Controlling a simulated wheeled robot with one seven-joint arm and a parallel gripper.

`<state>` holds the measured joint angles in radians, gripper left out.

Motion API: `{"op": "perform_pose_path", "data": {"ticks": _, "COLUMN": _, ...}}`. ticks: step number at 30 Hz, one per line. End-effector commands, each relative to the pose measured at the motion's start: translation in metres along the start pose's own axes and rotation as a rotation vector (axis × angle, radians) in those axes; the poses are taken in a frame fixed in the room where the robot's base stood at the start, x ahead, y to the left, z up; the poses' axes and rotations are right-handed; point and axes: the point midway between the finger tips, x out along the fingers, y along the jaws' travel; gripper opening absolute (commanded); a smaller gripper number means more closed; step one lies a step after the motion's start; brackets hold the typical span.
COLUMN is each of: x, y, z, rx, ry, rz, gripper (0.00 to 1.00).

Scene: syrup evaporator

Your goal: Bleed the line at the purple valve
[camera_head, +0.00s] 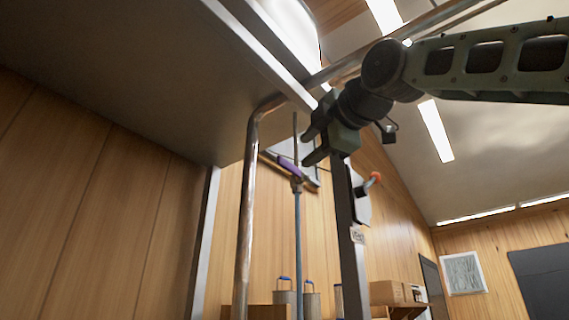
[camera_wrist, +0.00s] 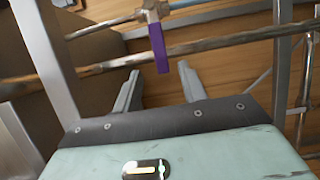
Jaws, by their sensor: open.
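The purple valve handle (camera_head: 288,164) sits on a thin upright pipe (camera_head: 297,235), beyond the tip of my gripper (camera_head: 309,147) in the head view. In the wrist view the purple handle (camera_wrist: 159,47) hangs across a metal pipe from a pale valve body (camera_wrist: 152,10). My gripper (camera_wrist: 158,72) is open and empty there. The handle's lower end lies in the picture between and just past the two fingertips. I see no contact, and the exact distance cannot be told.
A thicker bent pipe (camera_head: 246,200) runs down left of the valve. A large metal pan (camera_head: 120,75) overhangs at upper left. A dark post (camera_head: 345,240) and an orange knob (camera_head: 375,177) stand to the right. Canisters (camera_head: 284,298) with blue handles are below.

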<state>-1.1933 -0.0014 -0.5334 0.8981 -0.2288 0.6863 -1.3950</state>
Motion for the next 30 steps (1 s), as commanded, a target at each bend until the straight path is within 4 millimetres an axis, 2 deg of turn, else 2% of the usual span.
{"op": "perform_pose_path", "data": {"ticks": 1, "x": 0.012, "y": 0.006, "z": -0.001, "rx": -0.002, "ry": -0.001, "rz": -0.005, "gripper": 0.42}}
{"op": "perform_pose_path", "data": {"ticks": 6, "x": 0.046, "y": 0.006, "z": 0.0, "rx": 0.0, "ry": -0.001, "rz": -0.004, "gripper": 0.42}}
{"op": "perform_pose_path", "data": {"ticks": 15, "x": 0.092, "y": 0.004, "z": 0.0, "rx": 0.001, "ry": 0.0, "rz": -0.002, "gripper": 0.42}}
{"op": "perform_pose_path", "data": {"ticks": 21, "x": 0.106, "y": 0.002, "z": 0.0, "rx": 0.001, "ry": 0.0, "rz": 0.0, "gripper": 0.42}}
{"op": "perform_pose_path", "data": {"ticks": 30, "x": 0.109, "y": 0.0, "z": 0.0, "rx": 0.002, "ry": 0.001, "rz": 0.0, "gripper": 0.42}}
